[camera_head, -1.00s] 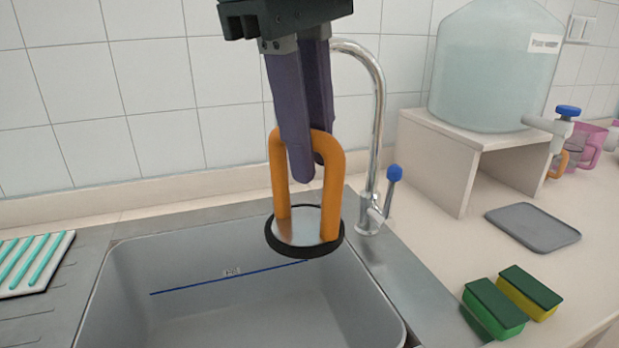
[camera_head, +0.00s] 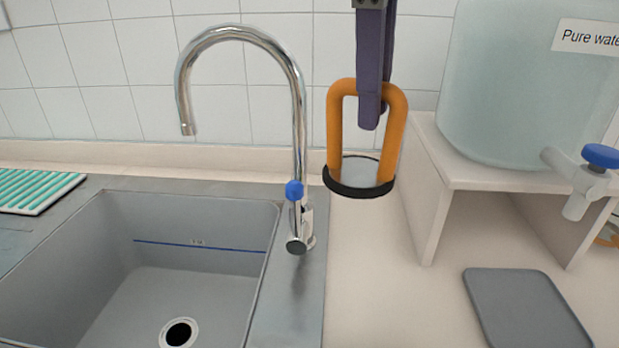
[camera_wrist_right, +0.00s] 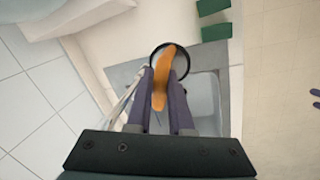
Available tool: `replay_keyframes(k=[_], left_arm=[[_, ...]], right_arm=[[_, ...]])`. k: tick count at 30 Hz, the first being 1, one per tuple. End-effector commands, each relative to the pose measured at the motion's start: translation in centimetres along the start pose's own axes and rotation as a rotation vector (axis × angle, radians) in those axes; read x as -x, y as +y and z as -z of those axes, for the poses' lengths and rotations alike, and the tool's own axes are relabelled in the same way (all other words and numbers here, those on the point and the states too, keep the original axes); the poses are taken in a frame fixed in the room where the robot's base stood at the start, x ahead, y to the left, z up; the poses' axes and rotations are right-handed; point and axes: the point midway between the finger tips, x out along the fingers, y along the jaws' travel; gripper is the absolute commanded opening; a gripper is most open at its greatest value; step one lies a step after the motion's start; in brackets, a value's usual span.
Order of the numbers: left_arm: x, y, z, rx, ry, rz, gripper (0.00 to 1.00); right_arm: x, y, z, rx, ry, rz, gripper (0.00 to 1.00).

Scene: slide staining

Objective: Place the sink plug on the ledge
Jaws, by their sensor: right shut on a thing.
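The sink plug (camera_head: 360,171) is a round disc with a black rim and a tall orange loop handle (camera_head: 398,130). My right gripper (camera_head: 371,108) is shut on the top of that handle, and the plug hangs upright below it, to the right of the tap. In the right wrist view the orange handle (camera_wrist_right: 163,72) sits between the purple fingers (camera_wrist_right: 162,100), with the black rim around it. The light ledge (camera_head: 345,280) runs along the back wall and to the right of the sink. My left gripper is out of view.
The grey sink (camera_head: 205,262) with its open drain (camera_head: 179,333) is at the lower left. The tap (camera_head: 301,140) rises beside it. A water tank (camera_head: 520,95) on a stand (camera_head: 432,185) is at the right, near a grey mat (camera_head: 525,312). Counter between sink and mat is bare.

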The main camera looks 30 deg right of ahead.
Motion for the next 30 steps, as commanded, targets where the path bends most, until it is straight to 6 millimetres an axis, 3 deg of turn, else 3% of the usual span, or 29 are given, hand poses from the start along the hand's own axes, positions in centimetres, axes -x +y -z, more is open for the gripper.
replay_keyframes(k=[9,14,17,27,30], left_arm=[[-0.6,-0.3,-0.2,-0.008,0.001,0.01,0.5],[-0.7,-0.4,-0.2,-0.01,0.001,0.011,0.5],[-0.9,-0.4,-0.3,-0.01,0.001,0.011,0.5],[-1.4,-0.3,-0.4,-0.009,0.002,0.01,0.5],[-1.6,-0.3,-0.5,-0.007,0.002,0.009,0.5]], right_arm=[[-3.4,3.9,-1.4,0.313,0.062,0.003,0.0],[-4.5,4.5,-1.8,0.368,0.071,0.002,0.0],[-6.3,4.2,-1.9,0.377,0.07,0.003,0.0],[-15.9,2.3,-1.9,0.378,0.069,0.003,0.0],[-17.8,1.9,-1.9,0.377,0.071,0.001,0.0]])
